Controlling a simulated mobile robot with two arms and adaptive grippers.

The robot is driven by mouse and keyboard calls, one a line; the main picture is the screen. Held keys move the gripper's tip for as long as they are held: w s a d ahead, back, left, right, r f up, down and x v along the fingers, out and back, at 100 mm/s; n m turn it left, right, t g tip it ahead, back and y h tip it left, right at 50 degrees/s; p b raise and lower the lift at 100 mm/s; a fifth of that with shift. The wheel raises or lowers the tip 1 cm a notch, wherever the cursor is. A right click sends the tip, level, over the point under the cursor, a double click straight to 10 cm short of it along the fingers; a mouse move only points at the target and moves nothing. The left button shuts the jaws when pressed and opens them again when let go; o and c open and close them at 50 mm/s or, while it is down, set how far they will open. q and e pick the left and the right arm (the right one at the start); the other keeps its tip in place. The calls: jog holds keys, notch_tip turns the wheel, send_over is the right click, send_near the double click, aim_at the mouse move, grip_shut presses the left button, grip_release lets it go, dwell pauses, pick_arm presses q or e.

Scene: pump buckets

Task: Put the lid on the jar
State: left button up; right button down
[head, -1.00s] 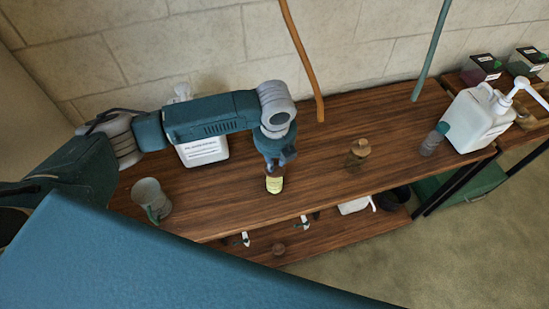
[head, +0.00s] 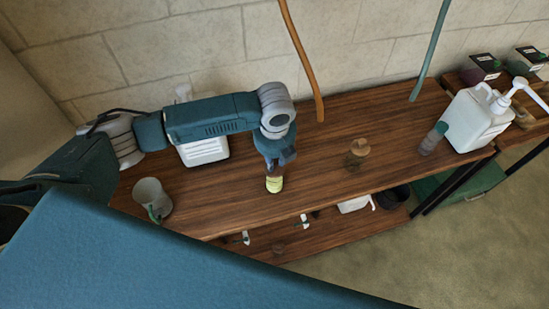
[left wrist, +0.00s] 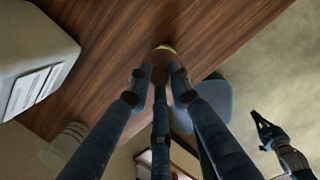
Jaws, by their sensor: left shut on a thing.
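Whether a separate lid is between the fingers cannot be told. Another small brown jar with a tan round top (head: 357,148) stands to the right. My right gripper (left wrist: 268,132) shows at the right of the left wrist view, apparently open and empty.
A grey cup (head: 151,197) stands at the left of the bench. A white labelled container (head: 204,149) is behind my left arm. Orange (head: 304,60) and green hoses hang above.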

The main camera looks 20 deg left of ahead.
dwell(0.4)
pick_arm(q)
jog(key=o, duration=1.5)
jog(key=shift+r+p, duration=1.4)
jog(key=shift+p, duration=0.15)
jog(key=shift+r+p, duration=0.7)
jog(key=shift+r, duration=1.4)
jog(key=shift+c, duration=0.4)
